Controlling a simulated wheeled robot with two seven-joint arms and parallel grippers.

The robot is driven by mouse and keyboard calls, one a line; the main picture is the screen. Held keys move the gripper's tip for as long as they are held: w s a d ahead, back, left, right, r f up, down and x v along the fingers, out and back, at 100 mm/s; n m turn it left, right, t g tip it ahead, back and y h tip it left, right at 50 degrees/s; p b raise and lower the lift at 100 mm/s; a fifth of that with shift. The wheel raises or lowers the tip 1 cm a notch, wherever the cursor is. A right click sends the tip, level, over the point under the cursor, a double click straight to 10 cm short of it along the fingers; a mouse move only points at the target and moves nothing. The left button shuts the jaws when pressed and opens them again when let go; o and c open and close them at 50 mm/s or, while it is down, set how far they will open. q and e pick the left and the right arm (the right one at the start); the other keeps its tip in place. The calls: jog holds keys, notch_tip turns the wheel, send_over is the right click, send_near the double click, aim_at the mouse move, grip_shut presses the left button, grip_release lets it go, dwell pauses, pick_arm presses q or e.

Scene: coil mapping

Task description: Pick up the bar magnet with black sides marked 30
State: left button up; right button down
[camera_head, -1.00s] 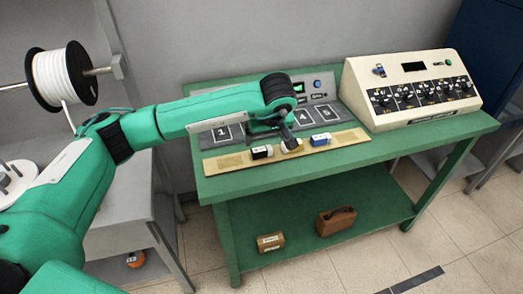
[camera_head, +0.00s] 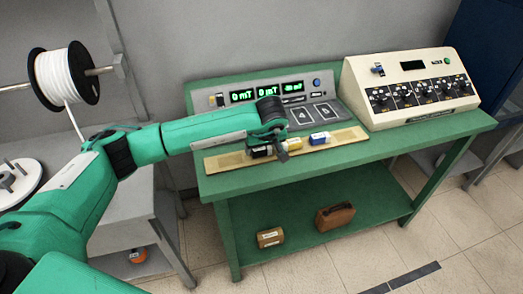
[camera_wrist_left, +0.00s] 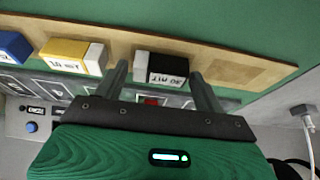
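The black-sided bar magnet (camera_wrist_left: 168,69) has a white end and a label that reads 30 mT upside down in the left wrist view. It lies on a tan wooden strip (camera_wrist_left: 235,68), and it shows in the head view (camera_head: 260,152), partly covered by my gripper. My left gripper (camera_wrist_left: 159,72) is open, with one finger on each side of this magnet in the wrist view. A gap shows on both sides; I cannot tell how far the tips are above the strip. My right gripper is not in view.
A yellow magnet (camera_head: 293,144) and a blue magnet (camera_head: 319,138) lie on the same strip. Behind are a numbered panel with green displays (camera_head: 268,91) and a cream control box (camera_head: 412,88). The green table's (camera_head: 420,143) front edge is clear.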

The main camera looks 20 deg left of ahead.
pick_arm(q)
jog(key=c, duration=0.7)
jog(key=shift+c, duration=0.3)
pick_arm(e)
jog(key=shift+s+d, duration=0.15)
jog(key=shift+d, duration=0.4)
pick_arm(q)
jog(key=shift+r, duration=0.15)
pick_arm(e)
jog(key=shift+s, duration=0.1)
